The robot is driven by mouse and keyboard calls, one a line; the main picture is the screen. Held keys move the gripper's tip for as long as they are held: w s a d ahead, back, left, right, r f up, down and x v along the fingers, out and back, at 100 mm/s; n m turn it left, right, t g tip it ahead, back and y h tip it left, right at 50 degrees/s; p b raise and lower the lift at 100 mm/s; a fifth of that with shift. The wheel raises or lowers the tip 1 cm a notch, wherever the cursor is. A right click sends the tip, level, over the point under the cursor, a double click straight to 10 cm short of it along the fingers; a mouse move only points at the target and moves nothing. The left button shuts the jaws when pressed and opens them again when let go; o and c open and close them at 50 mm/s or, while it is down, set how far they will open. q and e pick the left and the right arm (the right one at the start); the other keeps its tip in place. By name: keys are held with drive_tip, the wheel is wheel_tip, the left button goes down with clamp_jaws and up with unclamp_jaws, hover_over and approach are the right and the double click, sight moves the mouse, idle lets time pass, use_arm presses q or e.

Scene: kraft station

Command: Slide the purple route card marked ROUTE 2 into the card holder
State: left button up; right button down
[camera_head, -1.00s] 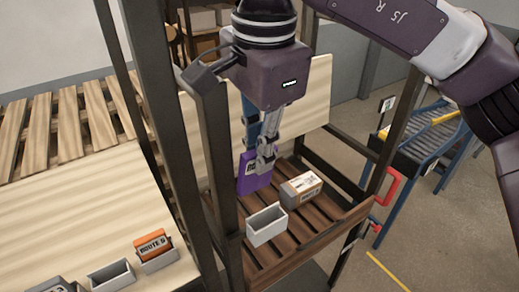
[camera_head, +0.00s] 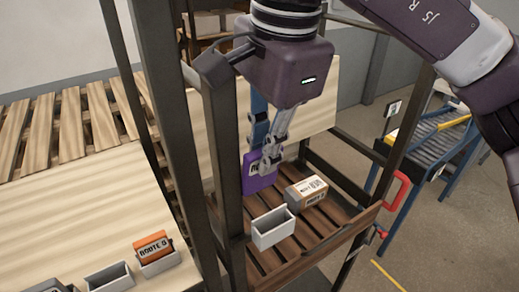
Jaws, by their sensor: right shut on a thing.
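The purple route card (camera_head: 260,179) is held upright by my right gripper (camera_head: 266,163), whose fingers are shut on its upper part. Its marking is mostly hidden by the fingers. A light grey open-topped card holder (camera_head: 272,236) stands on the slatted wooden deck of the cart, below and slightly right of the card. The holder looks empty, and the card is apart from it. My left gripper is not in view.
A brown labelled box (camera_head: 306,192) sits on the cart deck (camera_head: 325,230) behind the holder. Dark posts (camera_head: 222,150) rise close left of the gripper. On the pale table at left, an orange card (camera_head: 152,245) stands in a grey holder beside an empty holder (camera_head: 109,278).

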use_arm(q)
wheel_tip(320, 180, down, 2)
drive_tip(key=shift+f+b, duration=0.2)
drive_tip(key=shift+b, duration=0.6)
use_arm(e)
drive_tip(key=d+f, duration=0.1)
drive_tip(key=f, duration=0.2)
drive_tip(key=s+d+f+h, duration=0.1)
drive_tip(key=f, duration=0.2)
drive_tip(key=d+f+g+h, duration=0.1)
drive_tip(key=f, duration=0.2)
drive_tip(key=shift+s+d+f, duration=0.15)
drive_tip(key=shift+s+d, duration=0.05)
drive_tip(key=shift+s, duration=0.1)
use_arm(q)
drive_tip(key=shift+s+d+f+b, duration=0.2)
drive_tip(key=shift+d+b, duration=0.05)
drive_tip(key=shift+b, duration=0.05)
use_arm(e)
drive_tip(key=shift+s+d, duration=0.15)
drive_tip(key=shift+d, duration=0.5)
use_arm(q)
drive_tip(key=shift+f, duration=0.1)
use_arm(e)
drive_tip(key=shift+a, duration=0.1)
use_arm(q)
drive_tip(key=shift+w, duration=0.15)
